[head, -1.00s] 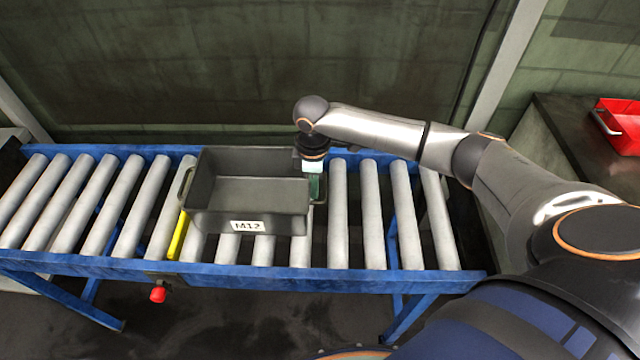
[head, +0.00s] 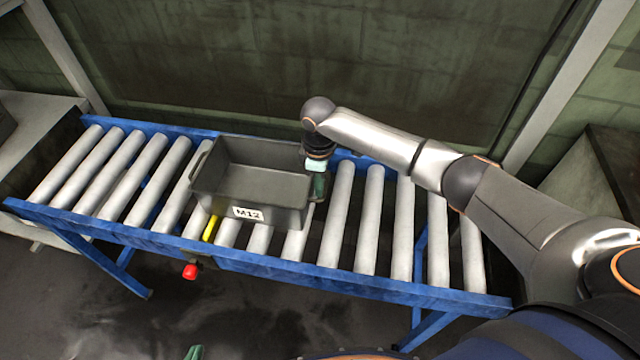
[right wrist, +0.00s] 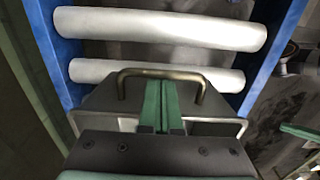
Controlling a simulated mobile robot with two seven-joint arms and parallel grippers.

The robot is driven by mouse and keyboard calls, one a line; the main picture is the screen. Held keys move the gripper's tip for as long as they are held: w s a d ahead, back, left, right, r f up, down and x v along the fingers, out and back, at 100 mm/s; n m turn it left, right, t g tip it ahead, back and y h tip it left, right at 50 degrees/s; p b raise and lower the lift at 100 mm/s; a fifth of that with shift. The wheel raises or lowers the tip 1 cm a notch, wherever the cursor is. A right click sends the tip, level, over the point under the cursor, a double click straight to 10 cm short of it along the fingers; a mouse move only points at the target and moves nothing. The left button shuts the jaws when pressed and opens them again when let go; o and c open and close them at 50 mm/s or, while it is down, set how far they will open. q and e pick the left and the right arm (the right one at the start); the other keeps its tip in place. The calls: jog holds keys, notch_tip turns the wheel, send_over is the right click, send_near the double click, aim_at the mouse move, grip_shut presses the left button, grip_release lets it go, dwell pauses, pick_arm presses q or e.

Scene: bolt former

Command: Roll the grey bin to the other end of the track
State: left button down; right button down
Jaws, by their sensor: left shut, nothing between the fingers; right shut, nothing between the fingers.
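The grey bin (head: 250,190), labelled M12, sits upright on the roller track (head: 350,280), left of the track's middle, with free rollers on both sides. My right gripper (head: 318,185) is at the bin's right end. In the right wrist view its green fingers (right wrist: 163,105) are shut together, with their tips at the bin's metal handle (right wrist: 160,74); nothing shows between them. I cannot tell whether they touch the handle or the bin wall. Only a green tip of my left gripper (head: 194,352) shows at the bottom edge of the head view, away from the track.
A yellow bar (head: 210,228) lies across the track by the bin's front left, with a red knob (head: 190,272) below the front rail. Rollers left of the bin are clear. A pale ledge (head: 40,125) stands past the left end. A wall runs behind.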

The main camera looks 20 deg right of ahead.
notch_tip(320, 180, up, 10)
jog(key=p, duration=0.7)
jog(key=shift+p, duration=0.3)
